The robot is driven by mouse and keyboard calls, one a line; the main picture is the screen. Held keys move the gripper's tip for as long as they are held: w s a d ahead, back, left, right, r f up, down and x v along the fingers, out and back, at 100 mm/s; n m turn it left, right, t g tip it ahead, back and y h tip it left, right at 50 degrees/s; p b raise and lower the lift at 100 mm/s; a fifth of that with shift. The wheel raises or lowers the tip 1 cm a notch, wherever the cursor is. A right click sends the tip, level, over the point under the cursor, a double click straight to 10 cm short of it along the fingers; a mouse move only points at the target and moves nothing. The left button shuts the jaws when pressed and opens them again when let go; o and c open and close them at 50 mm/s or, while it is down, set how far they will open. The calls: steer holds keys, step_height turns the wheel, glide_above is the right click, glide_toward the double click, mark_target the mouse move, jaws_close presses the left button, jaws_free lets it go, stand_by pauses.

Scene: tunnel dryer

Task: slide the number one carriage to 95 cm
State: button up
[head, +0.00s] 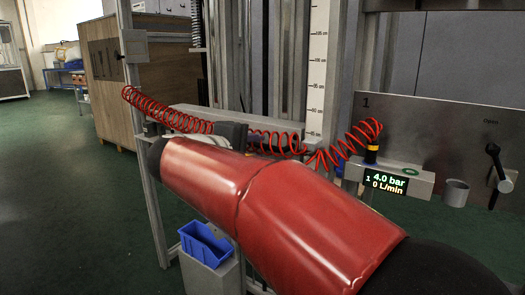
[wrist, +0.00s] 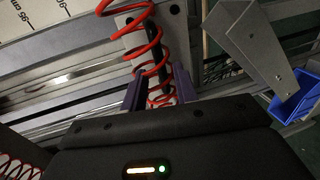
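My gripper (wrist: 159,74) shows in the wrist view as two purple fingers standing apart. Red coils of hose (wrist: 150,52) appear between and beyond them; I cannot tell whether they touch a finger. A light grey plate with dark holes (wrist: 183,28), possibly part of the number one carriage, lies just beyond the fingertips. No pointer is clear.
The coiled red hose (head: 165,117) spans the frame to a regulator block (head: 355,172) reading 4.0 bar, 0 L/min. Right are a panel marked 1 (head: 430,125) and a black lever (head: 497,165). A blue bin (head: 205,243) sits low left. Green floor is clear further left.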

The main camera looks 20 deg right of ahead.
mark_target(264, 146)
steer(key=shift+x, duration=2.25)
steer(key=shift+c, duration=0.4)
jaws_close()
steer(key=shift+r, duration=0.1)
